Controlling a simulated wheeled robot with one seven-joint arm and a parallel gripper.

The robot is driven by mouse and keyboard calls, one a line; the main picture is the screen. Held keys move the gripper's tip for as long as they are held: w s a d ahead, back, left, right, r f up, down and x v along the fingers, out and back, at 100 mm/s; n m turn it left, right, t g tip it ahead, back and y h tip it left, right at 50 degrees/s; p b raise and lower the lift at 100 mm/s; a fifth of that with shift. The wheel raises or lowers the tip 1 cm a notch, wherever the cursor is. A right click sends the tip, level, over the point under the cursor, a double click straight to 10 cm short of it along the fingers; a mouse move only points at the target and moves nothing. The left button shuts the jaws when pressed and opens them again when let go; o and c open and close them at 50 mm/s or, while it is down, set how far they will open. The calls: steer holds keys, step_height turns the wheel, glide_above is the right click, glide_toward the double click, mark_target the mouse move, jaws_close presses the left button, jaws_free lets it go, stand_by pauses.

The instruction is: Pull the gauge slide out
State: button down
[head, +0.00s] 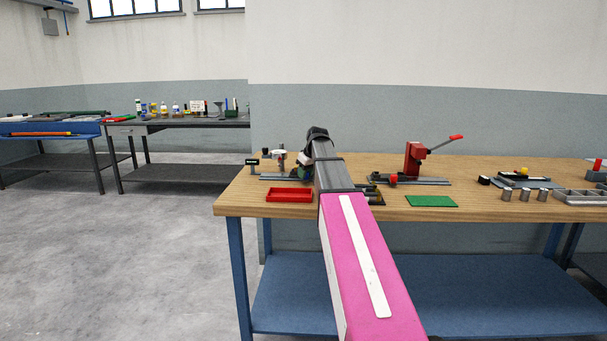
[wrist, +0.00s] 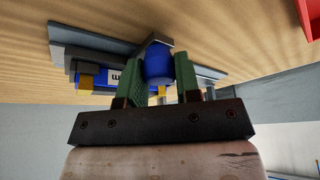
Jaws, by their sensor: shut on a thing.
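A blue rounded knob (wrist: 159,66) shows in the wrist view between the two green-padded fingers. My gripper (wrist: 160,72) is shut on it. Behind it lies a grey metal fixture (wrist: 92,42) with a blue part (wrist: 122,77) bearing a partly hidden white label and with small yellow blocks (wrist: 86,79). The knob appears to belong to the gauge slide, but the joint between them is hidden by the fingers. In the head view my arm covers most of this spot, so the slide's position in its guide cannot be told.
A red tray (head: 289,195) lies near the wooden bench's (head: 330,208) left front edge. Right of my arm stand a red lever press (head: 414,158), a green mat (head: 432,201), several metal cylinders (head: 505,195) and a grey divided tray (head: 580,197). Bare bench shows between them.

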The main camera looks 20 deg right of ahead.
steer(key=c, duration=0.8)
jaws_free()
steer(key=shift+d, duration=0.3)
steer(key=shift+s+r, duration=0.1)
steer(key=v, duration=1)
steer(key=shift+s+r, duration=0.15)
steer(key=shift+r, duration=0.15)
